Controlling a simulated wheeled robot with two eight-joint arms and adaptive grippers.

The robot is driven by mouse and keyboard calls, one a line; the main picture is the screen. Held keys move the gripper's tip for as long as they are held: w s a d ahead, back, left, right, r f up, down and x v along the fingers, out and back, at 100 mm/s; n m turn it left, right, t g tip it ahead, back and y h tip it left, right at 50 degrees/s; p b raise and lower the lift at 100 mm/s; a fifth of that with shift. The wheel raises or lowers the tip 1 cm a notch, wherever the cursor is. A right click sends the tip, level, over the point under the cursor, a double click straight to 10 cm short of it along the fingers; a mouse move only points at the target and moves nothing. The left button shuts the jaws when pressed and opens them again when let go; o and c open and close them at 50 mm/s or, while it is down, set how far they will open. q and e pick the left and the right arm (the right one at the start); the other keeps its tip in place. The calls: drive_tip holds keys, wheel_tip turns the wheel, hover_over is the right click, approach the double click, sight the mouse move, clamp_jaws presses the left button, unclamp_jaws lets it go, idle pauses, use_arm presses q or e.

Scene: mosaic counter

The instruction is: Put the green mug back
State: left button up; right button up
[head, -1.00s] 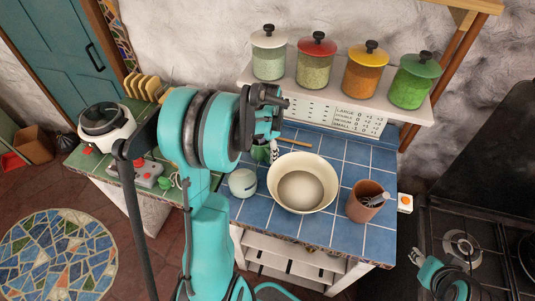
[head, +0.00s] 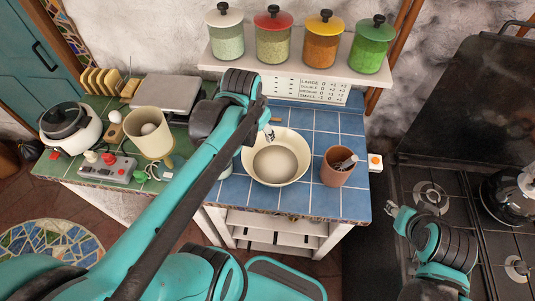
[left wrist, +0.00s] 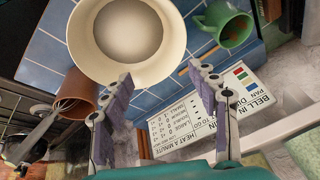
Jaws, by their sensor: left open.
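The green mug (left wrist: 230,27) shows in the left wrist view at the upper right, on the blue tiles to the right of the cream bowl (left wrist: 128,30). In the head view the mug is hidden behind my left arm. My left gripper (left wrist: 160,76) is open and empty, its two fingers spread above the counter between the bowl and the printed card. The mug lies beyond its right finger, apart from it. In the head view only a bit of the left gripper (head: 268,132) shows near the bowl. My right gripper (head: 392,213) is by the stove; its jaws are too small to read.
A terracotta pot (head: 337,168) with a utensil stands right of the bowl. Several lidded jars stand on the shelf (head: 285,74) above. A cream pitcher (head: 150,143), white cooker (head: 70,128) and red-buttoned box (head: 108,168) occupy the green counter. A black kettle (head: 510,195) sits on the stove.

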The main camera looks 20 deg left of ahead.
use_arm(q)
drive_tip(key=s+d+f+n+t, duration=0.1)
drive_tip(key=s+d+n+t, duration=0.1)
drive_tip(key=s+d, duration=0.4)
drive_tip(key=shift+s+d+t+h, duration=0.25)
drive_tip(key=shift+s+t+h, duration=0.05)
drive_tip(key=shift+t, duration=0.3)
